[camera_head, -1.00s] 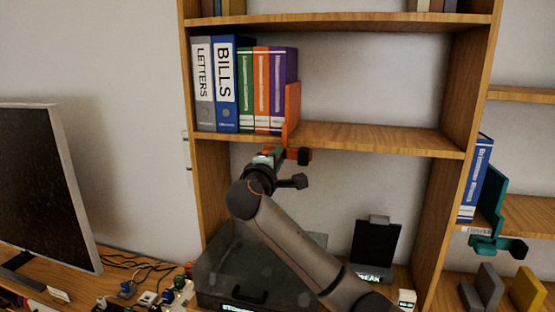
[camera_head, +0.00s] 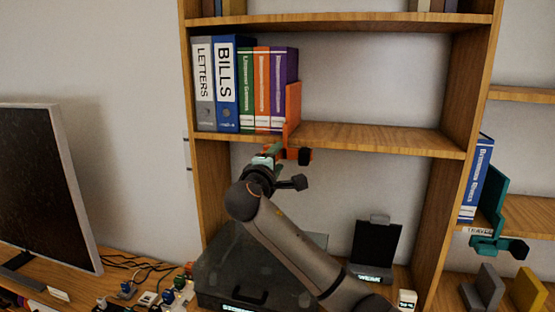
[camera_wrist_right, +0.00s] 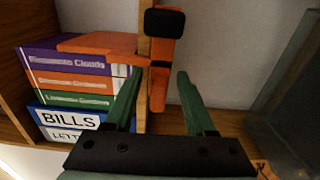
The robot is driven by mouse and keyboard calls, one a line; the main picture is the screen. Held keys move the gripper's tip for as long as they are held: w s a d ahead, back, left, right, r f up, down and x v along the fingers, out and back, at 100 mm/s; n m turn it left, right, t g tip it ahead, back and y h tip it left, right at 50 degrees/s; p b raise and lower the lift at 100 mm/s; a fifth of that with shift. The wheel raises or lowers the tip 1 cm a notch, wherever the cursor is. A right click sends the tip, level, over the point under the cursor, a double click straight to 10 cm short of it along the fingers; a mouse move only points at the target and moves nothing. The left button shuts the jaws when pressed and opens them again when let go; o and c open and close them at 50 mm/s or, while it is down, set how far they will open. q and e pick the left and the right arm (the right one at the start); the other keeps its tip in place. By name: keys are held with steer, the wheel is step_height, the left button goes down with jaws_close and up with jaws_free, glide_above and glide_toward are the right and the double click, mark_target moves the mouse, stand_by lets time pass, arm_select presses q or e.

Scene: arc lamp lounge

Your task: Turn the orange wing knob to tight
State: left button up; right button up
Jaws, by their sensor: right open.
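The orange wing knob (camera_head: 291,153) hangs under the middle shelf's front edge, below an orange bookend (camera_head: 293,108). It looks like an orange bar with a black block at its right end. In the right wrist view the knob (camera_wrist_right: 158,88) runs up the picture to the black block at the top. My right gripper (camera_head: 270,156) is open at the knob. In the right wrist view its two green fingers (camera_wrist_right: 160,80) stand either side of the bar's lower orange part, with visible gaps. I cannot tell how deep the bar sits between them. My left gripper is not in view.
Several binders (camera_head: 245,85) stand left of the bookend on the shelf (camera_head: 385,138). Below are a dark grey box (camera_head: 240,275) and a black stand (camera_head: 376,245). A teal bookend (camera_head: 493,205) with a similar clamp is at right. A monitor (camera_head: 40,190) stands left.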

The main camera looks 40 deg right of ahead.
steer(key=b+v, duration=0.2)
steer(key=v, duration=1)
steer(key=a+f+n+y, duration=0.1)
steer(key=a+f+y, duration=0.25)
steer(key=f, duration=0.75)
steer(key=a+f+n+y, duration=0.15)
steer(key=f+y, duration=0.25)
steer(key=f, duration=0.7)
steer(key=a+f+y, duration=0.3)
steer(key=a+f, duration=0.1)
steer(key=f, duration=0.8)
steer(key=s+a+f+m+y, duration=0.1)
steer(key=s+f+m+y, duration=0.1)
steer(key=s+f, duration=0.4)
steer(key=s+a+f+m+g+y, duration=0.1)
steer(key=s+a+f+m, duration=0.1)
steer(key=s+f, duration=0.5)
steer(key=s+a+f+m+g+y, duration=0.1)
steer(key=s+f+m, duration=0.3)
steer(key=s, duration=0.8)
step_height(320, 180, down, 2)
steer(key=shift+a+f+m+y, duration=0.25)
steer(key=shift+a+m+y, duration=0.15)
steer(key=shift+y, duration=0.45)
